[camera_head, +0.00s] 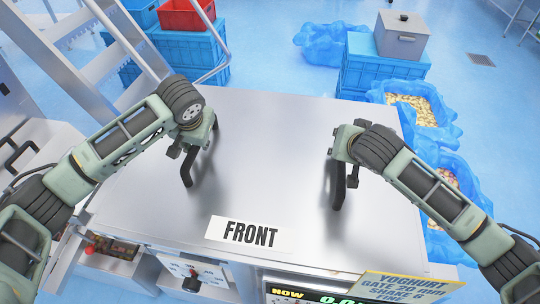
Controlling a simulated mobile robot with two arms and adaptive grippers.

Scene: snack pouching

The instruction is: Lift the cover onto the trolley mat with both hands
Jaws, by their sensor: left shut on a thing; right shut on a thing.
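The cover (262,150) is a broad, flat silver metal panel with a white "FRONT" label (250,235) near its near edge. It lies over the machine in the middle of the view; I cannot tell whether it is raised off it. A black handle stands on each side of it. My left gripper (185,152) is shut on the left handle (187,172). My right gripper (345,164) is shut on the right handle (338,190). I cannot make out a trolley mat in this view.
Blue crates (383,75) with a grey lidded box (402,36) stand at the back right, beside open blue bags of snacks (418,108). A metal ladder (92,62) stands at the left, near a red crate (187,15). A yellow sign (408,285) and display sit at the front.

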